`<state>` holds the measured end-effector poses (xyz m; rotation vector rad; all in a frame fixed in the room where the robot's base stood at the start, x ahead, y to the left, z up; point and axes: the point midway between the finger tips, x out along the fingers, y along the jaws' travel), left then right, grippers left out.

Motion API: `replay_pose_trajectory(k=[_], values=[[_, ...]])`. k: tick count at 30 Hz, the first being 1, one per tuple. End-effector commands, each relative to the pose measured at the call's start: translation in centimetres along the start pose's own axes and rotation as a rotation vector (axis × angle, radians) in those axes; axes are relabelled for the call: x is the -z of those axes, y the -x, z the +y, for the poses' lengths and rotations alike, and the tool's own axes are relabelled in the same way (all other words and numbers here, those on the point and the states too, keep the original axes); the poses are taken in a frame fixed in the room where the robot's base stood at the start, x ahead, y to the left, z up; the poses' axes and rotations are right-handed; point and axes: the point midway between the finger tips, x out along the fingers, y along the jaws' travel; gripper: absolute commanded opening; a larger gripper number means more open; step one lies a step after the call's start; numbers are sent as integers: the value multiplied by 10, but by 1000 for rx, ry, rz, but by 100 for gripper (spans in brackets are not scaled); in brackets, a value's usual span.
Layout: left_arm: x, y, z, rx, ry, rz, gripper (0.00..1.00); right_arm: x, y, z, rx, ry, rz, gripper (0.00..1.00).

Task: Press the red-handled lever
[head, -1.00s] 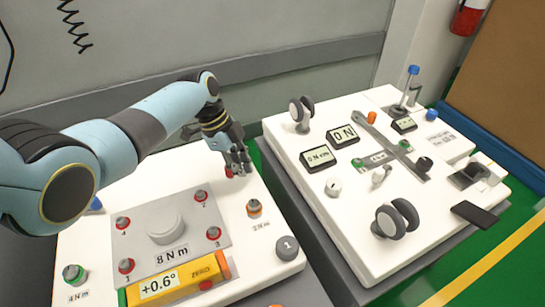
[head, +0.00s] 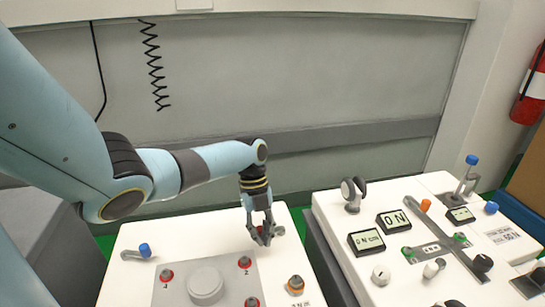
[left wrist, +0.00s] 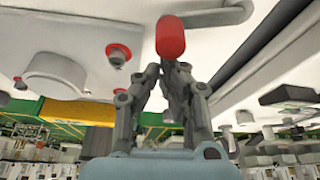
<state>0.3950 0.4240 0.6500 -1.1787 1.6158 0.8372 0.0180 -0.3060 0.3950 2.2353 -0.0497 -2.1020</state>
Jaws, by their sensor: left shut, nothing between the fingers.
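The red handle (head: 252,235) of the lever shows only in part in the head view, behind my left gripper's fingers. In the left wrist view the red handle (left wrist: 170,37) is a rounded red grip at the end of a grey lever arm (left wrist: 222,14). My left gripper (head: 263,241) is shut and empty, fingers pointing down at the far right part of the left cart's white top. In the left wrist view its fingertips (left wrist: 165,66) are right by the end of the red handle; I cannot tell whether they touch it. My right gripper is not in view.
A grey plate (head: 228,275) with red-ringed bolts and a round hub lies left of the gripper. The right cart (head: 335,215) stands across a gap, carrying displays and knobs.

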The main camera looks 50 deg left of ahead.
Motion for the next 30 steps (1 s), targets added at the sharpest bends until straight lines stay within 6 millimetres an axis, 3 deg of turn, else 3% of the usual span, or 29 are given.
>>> replay_pose_trajectory(k=[23,30], values=[[-7,5,4,1,6,-7,0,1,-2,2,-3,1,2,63],[-8,42,3,4,3,-13,0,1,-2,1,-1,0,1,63]])
